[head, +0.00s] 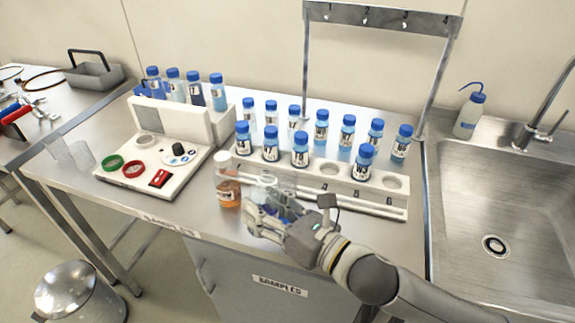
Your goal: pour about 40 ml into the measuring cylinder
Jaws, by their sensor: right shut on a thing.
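A clear vessel (228,193) with orange liquid in its lower part and a pale label stands near the bench's front edge. My right gripper (262,217) is just right of it, shut around a clear glass vessel (267,184). The fingers hide most of this vessel; its rim shows above them. I cannot tell which of the two is the measuring cylinder, or whether the held one touches the bench. No pouring stream shows. My left gripper is out of view.
A rack (376,190) of blue-capped bottles stands behind the gripper, under a numbered metal frame (385,17). A white device (158,178) with buttons stands left. Clear vessels (72,153) stand at the far left. A sink (495,200) and wash bottle (469,113) are at right.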

